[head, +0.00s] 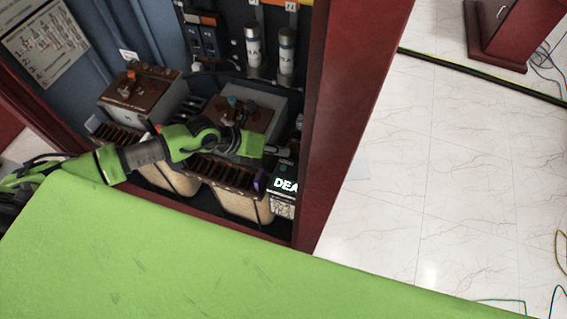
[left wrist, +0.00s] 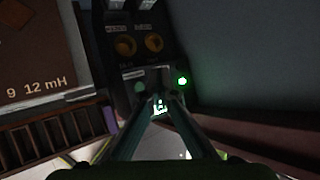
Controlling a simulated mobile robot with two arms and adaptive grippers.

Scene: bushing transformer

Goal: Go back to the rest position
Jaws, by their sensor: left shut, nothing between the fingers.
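My left arm comes in from the left and reaches across the front of the open red cabinet in the head view. My left gripper (head: 277,152) is small and dark there, beside the right-hand transformer (head: 252,108). In the left wrist view the fingers (left wrist: 161,100) come together at their tips, with nothing seen between them. They point toward a dark panel (left wrist: 135,60) with two yellowish round fittings and a lit green lamp (left wrist: 182,81). Whether the tips touch the panel cannot be told. My right gripper is not in view.
A second transformer (head: 140,95) stands at the left inside the cabinet. A box with a lit sign (head: 285,184) sits low by the red right wall (head: 345,110). Grey cylinders (head: 287,50) stand at the back. The tiled floor (head: 430,190) at right is mostly clear, with a dark cable strip (head: 480,75).

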